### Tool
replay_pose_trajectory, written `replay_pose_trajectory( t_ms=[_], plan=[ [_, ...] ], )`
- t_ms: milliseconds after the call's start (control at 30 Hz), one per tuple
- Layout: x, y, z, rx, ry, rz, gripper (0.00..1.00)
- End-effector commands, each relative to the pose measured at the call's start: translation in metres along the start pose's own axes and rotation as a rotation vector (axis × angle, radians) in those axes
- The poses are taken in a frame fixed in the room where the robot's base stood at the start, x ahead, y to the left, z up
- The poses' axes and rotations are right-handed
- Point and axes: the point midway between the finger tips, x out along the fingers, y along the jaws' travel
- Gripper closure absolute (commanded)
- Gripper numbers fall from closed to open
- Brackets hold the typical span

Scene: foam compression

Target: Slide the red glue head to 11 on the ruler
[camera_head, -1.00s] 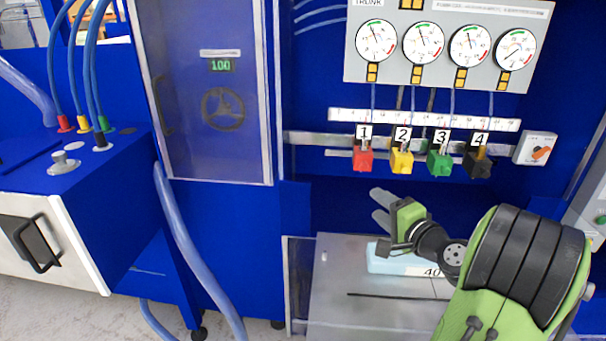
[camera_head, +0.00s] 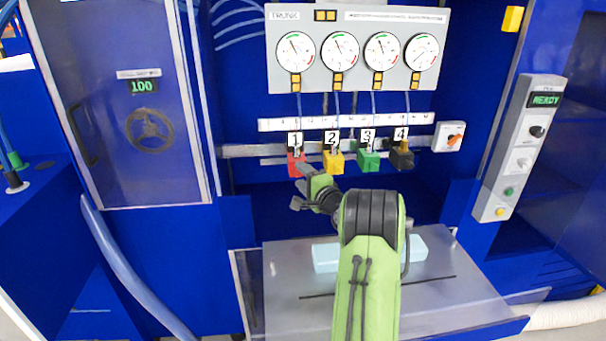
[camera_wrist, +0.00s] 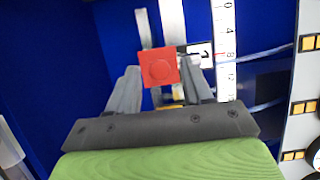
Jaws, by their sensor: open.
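The red glue head (camera_head: 296,163), tagged 1, hangs at the left end of a metal rail (camera_head: 245,151), below the white ruler (camera_head: 270,125). In the wrist view, the red glue head (camera_wrist: 158,67) shows as a square block between my two fingers, with the ruler (camera_wrist: 225,45) to its right. My gripper (camera_head: 300,186) is open, with its fingertips at or just in front of the red head. In the wrist view my gripper (camera_wrist: 162,72) has a finger on each side of the block. I cannot tell whether either finger touches it. The small ruler figures are hard to read.
Yellow (camera_head: 334,162), green (camera_head: 369,161) and black (camera_head: 402,157) heads hang to the right on the same rail. A gauge panel (camera_head: 357,15) is above. A light blue foam block (camera_head: 325,257) lies on the grey plate (camera_head: 285,285) below, partly behind my arm.

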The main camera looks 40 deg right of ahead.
Motion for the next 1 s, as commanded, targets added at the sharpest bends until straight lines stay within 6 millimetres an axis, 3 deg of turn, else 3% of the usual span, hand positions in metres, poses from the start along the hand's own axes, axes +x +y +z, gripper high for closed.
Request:
replay_pose_trajectory(
  t_ms=[267, 600, 867, 1000],
  plan=[
    [0.003, 0.001, -0.001, 0.000, 0.002, 0.001, 0.50],
    [0.002, 0.001, 0.000, 0.000, 0.001, 0.001, 1.00],
    [0.002, 0.001, -0.002, 0.000, 0.002, 0.002, 1.00],
    [-0.003, 0.002, -0.015, 0.001, 0.004, 0.000, 1.00]
  ],
)
